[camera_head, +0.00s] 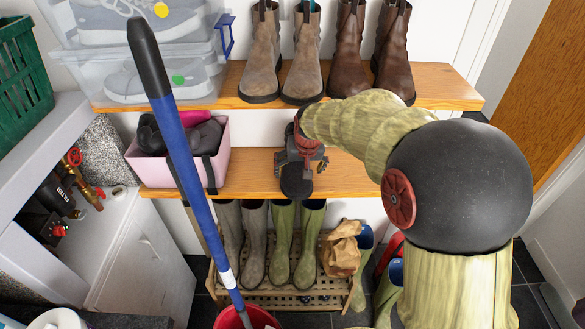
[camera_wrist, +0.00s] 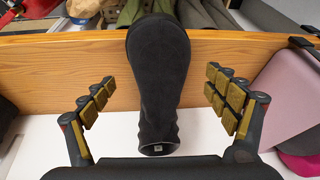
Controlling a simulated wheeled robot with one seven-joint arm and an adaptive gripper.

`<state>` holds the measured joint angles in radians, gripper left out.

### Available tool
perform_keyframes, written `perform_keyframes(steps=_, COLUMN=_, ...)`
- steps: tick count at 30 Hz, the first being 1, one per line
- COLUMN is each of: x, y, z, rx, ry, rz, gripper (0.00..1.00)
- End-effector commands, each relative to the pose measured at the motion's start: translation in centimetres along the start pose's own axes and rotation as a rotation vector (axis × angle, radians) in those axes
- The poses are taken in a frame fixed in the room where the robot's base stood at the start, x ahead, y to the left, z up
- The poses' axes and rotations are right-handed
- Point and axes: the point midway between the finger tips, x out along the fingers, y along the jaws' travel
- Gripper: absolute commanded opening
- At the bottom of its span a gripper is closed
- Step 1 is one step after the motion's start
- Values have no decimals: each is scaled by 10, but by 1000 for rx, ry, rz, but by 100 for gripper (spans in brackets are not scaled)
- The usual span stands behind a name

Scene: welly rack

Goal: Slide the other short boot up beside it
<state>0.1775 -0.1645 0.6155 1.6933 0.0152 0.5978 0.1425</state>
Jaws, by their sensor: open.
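A dark charcoal short boot (camera_wrist: 158,75) stands on the wooden middle shelf (camera_wrist: 60,70) in the wrist view, its rounded toe at the shelf's front edge and a pale label showing near its opening. In the head view only its dark toe (camera_head: 296,183) shows below my gripper (camera_head: 301,160). My gripper (camera_wrist: 162,95) is open, with its padded fingers on either side of the boot and a gap on each side. A dark shape (camera_wrist: 6,115) at the left edge of the wrist view may be another boot; it is cut off.
A pink box (camera_head: 214,166) with dark items stands left on the middle shelf. Tall wellies (camera_head: 283,240) and a paper bag (camera_head: 341,248) occupy the low rack. A blue pole (camera_head: 190,170) rises in front. Bare shelf (camera_head: 250,180) separates box and boot.

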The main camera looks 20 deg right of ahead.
Motion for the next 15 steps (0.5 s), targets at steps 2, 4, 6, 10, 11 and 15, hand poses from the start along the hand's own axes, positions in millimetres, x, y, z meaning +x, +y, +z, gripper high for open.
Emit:
perform_keyframes(steps=2, x=0, y=0, z=0, rx=2, ry=0, rz=0, gripper=94)
perform_keyframes(steps=4, x=0, y=0, z=0, rx=2, ry=0, rz=0, gripper=98)
perform_keyframes(steps=6, x=0, y=0, z=0, rx=2, ry=-1, rz=0, gripper=100)
perform_keyframes(steps=10, x=1, y=0, z=1, rx=2, ry=-1, rz=0, gripper=100)
perform_keyframes(steps=11, x=2, y=0, z=1, rx=2, ry=-1, rz=0, gripper=100)
perform_keyframes(steps=15, x=11, y=0, z=2, rx=1, ry=-3, rz=0, gripper=100)
